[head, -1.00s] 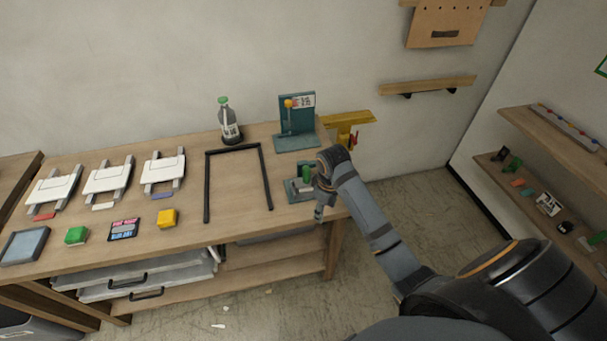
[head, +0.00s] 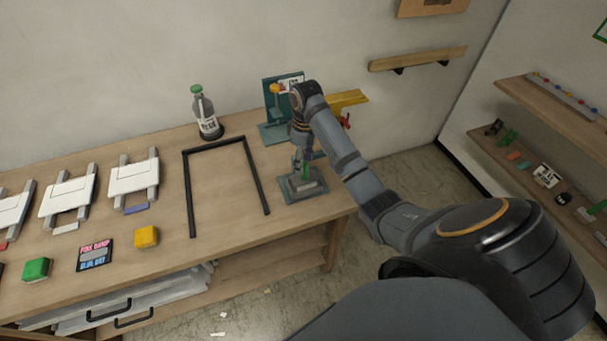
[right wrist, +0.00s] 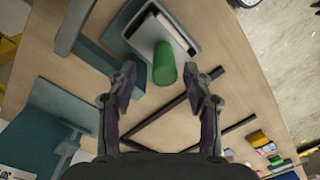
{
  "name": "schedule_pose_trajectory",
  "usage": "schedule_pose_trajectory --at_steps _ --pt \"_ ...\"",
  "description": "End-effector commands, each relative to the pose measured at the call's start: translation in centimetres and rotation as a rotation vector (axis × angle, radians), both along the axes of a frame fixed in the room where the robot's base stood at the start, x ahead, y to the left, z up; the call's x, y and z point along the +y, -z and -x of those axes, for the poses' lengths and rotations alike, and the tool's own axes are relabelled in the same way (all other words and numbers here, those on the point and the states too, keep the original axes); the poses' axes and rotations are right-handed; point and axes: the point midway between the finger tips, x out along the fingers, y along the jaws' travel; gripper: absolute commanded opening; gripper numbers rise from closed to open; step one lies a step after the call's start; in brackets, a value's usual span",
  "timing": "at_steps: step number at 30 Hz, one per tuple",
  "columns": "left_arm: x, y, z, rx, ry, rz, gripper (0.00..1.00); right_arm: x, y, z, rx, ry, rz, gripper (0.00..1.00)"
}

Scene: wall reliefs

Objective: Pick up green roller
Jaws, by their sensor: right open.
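The green roller (right wrist: 164,63) stands out in the right wrist view, at the grey-teal tray-like holder (right wrist: 196,45) with a pale block in it. In the head view the roller (head: 306,172) shows as a small green upright piece at the holder (head: 312,192) near the table's right end. My right gripper (right wrist: 163,82) is open, with its fingers apart on either side of the roller's near end in the wrist view. In the head view the right gripper (head: 300,162) points down over the holder. I cannot tell whether the fingers touch the roller. My left gripper is not in view.
A teal stand (head: 272,131) rises behind my right gripper. A black frame (head: 188,195) lies left of the holder, with a bottle (head: 207,115) behind it. White boards (head: 133,178), a yellow block (head: 146,236) and a green block (head: 36,269) lie further left.

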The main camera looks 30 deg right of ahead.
Motion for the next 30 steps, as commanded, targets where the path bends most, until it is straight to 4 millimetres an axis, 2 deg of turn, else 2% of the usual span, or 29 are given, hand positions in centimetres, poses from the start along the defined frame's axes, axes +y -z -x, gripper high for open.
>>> schedule_pose_trajectory --at_steps 1,3,5,6,8,12,15,19,27,30 --pt "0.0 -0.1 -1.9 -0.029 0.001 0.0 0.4 0.0 0.0 0.0 -0.001 0.0 0.0 0.51" --pt "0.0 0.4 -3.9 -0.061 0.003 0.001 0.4 0.1 0.8 0.0 0.0 0.0 0.0 0.51" --pt "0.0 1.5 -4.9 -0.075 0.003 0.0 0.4 0.2 2.1 0.1 0.0 0.0 0.0 0.51" --pt "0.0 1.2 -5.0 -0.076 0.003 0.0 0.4 0.3 2.3 0.2 0.002 0.0 -0.001 0.51" --pt "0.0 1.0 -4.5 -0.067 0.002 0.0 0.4 0.4 3.2 0.3 0.003 0.0 -0.002 0.51" --pt "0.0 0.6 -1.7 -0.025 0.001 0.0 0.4 0.4 4.6 0.3 0.001 0.001 0.001 0.51" --pt "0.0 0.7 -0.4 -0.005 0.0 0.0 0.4 0.4 4.9 0.2 -0.001 0.001 0.0 0.51" --pt "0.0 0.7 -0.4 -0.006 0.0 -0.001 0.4 0.4 4.9 0.2 -0.001 0.0 0.0 0.51" --pt "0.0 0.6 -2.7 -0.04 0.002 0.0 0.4 0.4 4.9 0.3 -0.001 0.0 0.001 0.16" --pt "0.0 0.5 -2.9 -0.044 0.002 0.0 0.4 0.4 5.0 0.3 0.0 0.0 0.0 0.02"
